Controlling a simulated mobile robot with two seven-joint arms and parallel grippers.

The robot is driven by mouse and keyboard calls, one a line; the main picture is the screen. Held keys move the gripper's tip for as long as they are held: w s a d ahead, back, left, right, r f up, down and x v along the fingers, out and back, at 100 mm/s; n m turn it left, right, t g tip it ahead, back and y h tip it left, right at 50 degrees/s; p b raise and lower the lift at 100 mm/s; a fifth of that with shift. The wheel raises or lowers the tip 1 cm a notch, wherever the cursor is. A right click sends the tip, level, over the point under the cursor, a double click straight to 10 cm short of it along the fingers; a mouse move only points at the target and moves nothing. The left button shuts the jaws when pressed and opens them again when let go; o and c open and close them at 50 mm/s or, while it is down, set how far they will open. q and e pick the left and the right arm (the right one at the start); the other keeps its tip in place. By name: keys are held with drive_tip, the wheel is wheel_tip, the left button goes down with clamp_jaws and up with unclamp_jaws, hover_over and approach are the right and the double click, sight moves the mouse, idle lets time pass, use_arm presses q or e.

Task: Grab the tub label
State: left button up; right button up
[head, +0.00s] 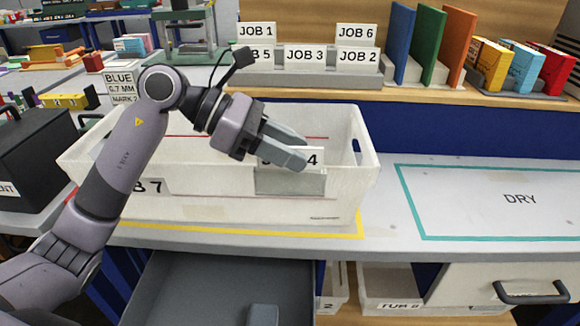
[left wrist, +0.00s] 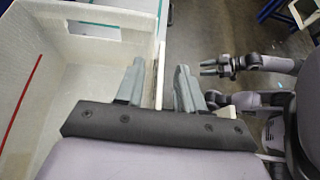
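The tub label (head: 314,159) is a white card with a 4 showing, standing upright in a grey holder (head: 290,182) on the front of a white tub (head: 340,195). My left gripper (head: 298,151) is at the card's top edge, and its fingers hide the card's left part. In the left wrist view, its fingers (left wrist: 160,88) are apart, one on each side of the thin white card and tub wall (left wrist: 160,50), with a gap beside the right finger. My right gripper (left wrist: 210,67) is low, away from the tub, with its fingers apart and empty.
A card ending in B 7 (head: 150,186) is at the tub's front left. Several JOB cards (head: 305,55) stand on the shelf behind. An open grey drawer (head: 200,285) lies below the counter. The DRY area (head: 480,200) at right is clear.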

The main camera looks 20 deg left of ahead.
use_arm(q)
drive_tip(key=shift+d+f, duration=0.1)
drive_tip(key=shift+w, duration=0.1)
clamp_jaws()
